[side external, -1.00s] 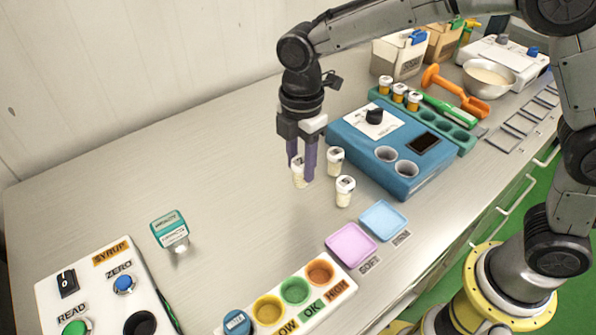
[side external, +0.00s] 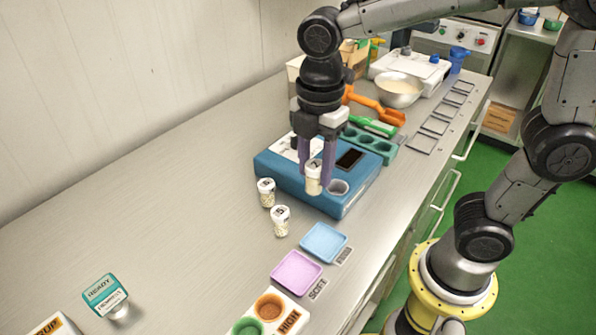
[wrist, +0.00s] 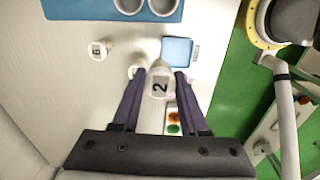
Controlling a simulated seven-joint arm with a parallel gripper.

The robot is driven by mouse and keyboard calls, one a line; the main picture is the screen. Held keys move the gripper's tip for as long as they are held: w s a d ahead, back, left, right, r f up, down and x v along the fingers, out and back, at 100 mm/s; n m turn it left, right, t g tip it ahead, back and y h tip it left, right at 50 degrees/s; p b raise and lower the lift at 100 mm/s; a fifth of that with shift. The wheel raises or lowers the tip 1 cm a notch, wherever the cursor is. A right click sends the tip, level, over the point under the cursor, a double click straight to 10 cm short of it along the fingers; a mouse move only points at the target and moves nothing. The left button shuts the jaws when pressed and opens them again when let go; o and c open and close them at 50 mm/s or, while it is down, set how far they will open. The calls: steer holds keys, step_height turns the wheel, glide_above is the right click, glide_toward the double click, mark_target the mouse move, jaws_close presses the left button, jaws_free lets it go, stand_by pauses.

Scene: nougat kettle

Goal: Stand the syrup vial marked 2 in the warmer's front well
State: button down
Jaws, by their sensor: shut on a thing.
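My gripper (side external: 314,182) is shut on the vial marked 2 (side external: 313,187), a small vial with a white cap and pale contents, held upright in the air. Its "2" label shows between the fingers in the wrist view (wrist: 160,84). The blue warmer (side external: 278,174) stands on the bench. In the side view the held vial overlaps the warmer and hides one well; the other well (side external: 339,187) looks empty. In the wrist view both wells (wrist: 128,5) lie at the top edge, apart from the vial.
Two other capped vials (side external: 266,192) (side external: 281,220) stand on the bench left of the warmer; one reads 6 in the wrist view (wrist: 98,48). Blue (side external: 324,243) and pink (side external: 297,272) trays lie nearer. A green rack (side external: 370,146) adjoins the warmer. The left bench is mostly clear.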

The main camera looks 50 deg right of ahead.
steer(key=d+f+m, duration=0.2)
steer(key=d+m, duration=0.2)
steer(key=d, duration=0.5)
steer(key=shift+n, duration=0.3)
steer(key=shift+a+f, duration=0.15)
steer(key=shift+f, duration=2.55)
steer(key=shift+f, duration=0.55)
steer(key=c, duration=0.7)
jaws_free()
step_height(320, 180, up, 11)
